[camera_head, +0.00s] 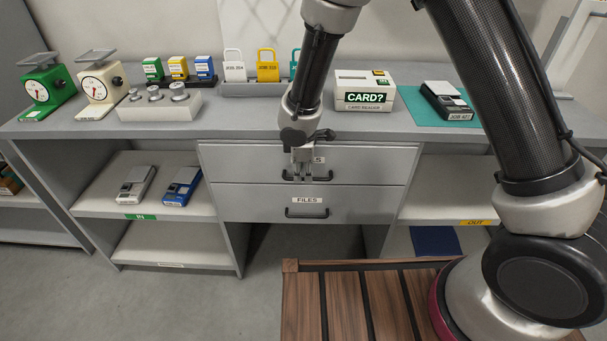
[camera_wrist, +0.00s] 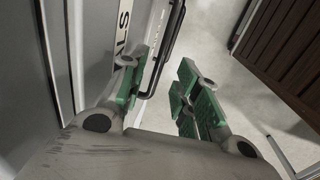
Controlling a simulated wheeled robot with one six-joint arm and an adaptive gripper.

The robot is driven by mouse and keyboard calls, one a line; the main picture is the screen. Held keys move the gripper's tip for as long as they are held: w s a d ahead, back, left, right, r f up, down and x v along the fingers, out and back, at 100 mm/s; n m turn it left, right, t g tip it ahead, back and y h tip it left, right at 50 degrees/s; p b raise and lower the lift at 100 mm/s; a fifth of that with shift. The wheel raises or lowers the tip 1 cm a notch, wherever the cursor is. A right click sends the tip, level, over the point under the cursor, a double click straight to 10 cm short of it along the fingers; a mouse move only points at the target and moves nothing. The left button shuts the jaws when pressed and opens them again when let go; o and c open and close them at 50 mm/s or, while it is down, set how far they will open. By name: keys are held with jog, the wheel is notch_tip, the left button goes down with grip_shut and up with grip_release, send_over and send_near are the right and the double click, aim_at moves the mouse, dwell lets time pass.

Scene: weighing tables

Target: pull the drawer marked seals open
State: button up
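The seals drawer (camera_head: 240,162) is the upper of two grey drawers under the counter, and it looks shut. Its label is mostly hidden behind my gripper in the head view; the wrist view shows the end of the word on the label (camera_wrist: 122,25). Its black bar handle (camera_head: 320,177) also shows in the wrist view (camera_wrist: 168,45). My gripper (camera_head: 301,172) is in front of this handle. In the wrist view its green-padded fingers (camera_wrist: 162,95) are apart. The handle runs in the gap, close to the left finger; I cannot tell whether they touch.
The files drawer (camera_head: 255,203) below is shut, with its own handle (camera_head: 307,212). Scales, padlocks and a card reader (camera_head: 364,92) stand on the counter (camera_head: 235,127). Open shelves flank the drawers. A slatted brown wooden surface (camera_head: 340,300) lies in front, near the drawers.

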jog(key=shift+w+f, duration=0.25)
jog(key=shift+f, duration=0.95)
grip_shut()
